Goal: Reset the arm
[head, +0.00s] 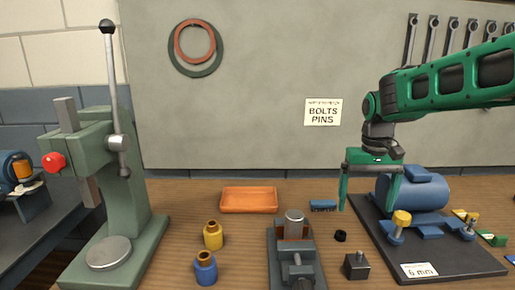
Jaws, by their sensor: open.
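My gripper (367,207) hangs from the green arm at the right, its two green fingers pointing down and spread apart. It is open, and nothing shows between the fingers. In the picture it is in front of the left end of a blue motor-like casing (425,192). The right finger overlaps that casing in view; I cannot tell whether they touch. The left finger is above the bench, near a small blue block (323,205).
The casing sits on a dark mat (460,262) with yellow-topped and metal bolts. A vise (296,262), black block (356,266), black ring (340,236), yellow bottle (213,236), blue bottle (205,268) and orange tray (249,200) stand on the bench. A green press (125,190) rises at left.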

